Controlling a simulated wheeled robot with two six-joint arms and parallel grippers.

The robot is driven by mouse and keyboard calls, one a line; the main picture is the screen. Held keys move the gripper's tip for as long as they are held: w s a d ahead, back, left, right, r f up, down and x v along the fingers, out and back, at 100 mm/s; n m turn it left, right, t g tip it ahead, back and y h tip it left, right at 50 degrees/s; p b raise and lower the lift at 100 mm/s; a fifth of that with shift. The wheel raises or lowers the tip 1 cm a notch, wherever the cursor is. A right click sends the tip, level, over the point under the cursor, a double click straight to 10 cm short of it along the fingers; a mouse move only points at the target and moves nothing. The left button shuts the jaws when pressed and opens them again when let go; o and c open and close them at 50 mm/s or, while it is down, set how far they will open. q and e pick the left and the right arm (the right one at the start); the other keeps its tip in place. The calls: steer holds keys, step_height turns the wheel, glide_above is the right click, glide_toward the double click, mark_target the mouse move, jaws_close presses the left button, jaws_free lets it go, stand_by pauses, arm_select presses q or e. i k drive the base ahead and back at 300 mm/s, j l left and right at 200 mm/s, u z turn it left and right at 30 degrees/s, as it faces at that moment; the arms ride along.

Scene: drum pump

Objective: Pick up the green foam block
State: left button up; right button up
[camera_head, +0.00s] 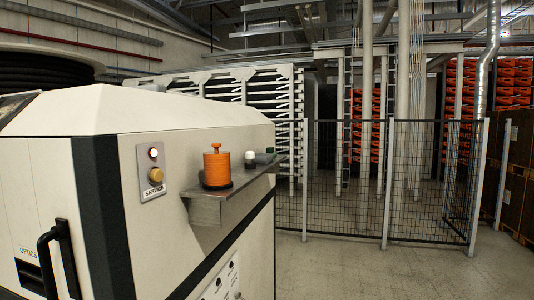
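No clearly shaped green foam block shows. A small dark green item (270,150) stands at the far end of a grey metal shelf (207,208) on the side of a large cream machine. It is too small to tell whether it is the foam block. A grey-green item (263,158) lies just in front of it and partly overlaps it in the picture. Neither of my grippers is in view.
An orange ribbed cylinder with a knob (217,168) stands on the shelf's near part, with a small white item (249,158) behind it. The cream machine (100,140) fills the left. Open floor (345,270) lies right, before a black mesh fence (415,180).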

mark_target(270, 149)
steer(key=i+l+u, duration=0.3)
steer(key=i+l, duration=0.2)
steer(key=i+l+u, duration=0.2)
steer(key=l, duration=0.25)
steer(key=i+l+u, duration=0.15)
steer(key=l, duration=0.25)
steer(key=i+l+u, duration=0.15)
steer(key=i+l, duration=0.15)
steer(key=i+l+u, duration=0.15)
steer(key=l, duration=0.35)
steer(key=i+l+u, duration=0.15)
steer(key=l, duration=0.3)
steer(key=i+l+u, duration=0.2)
steer(key=l, duration=0.25)
steer(key=k, duration=0.05)
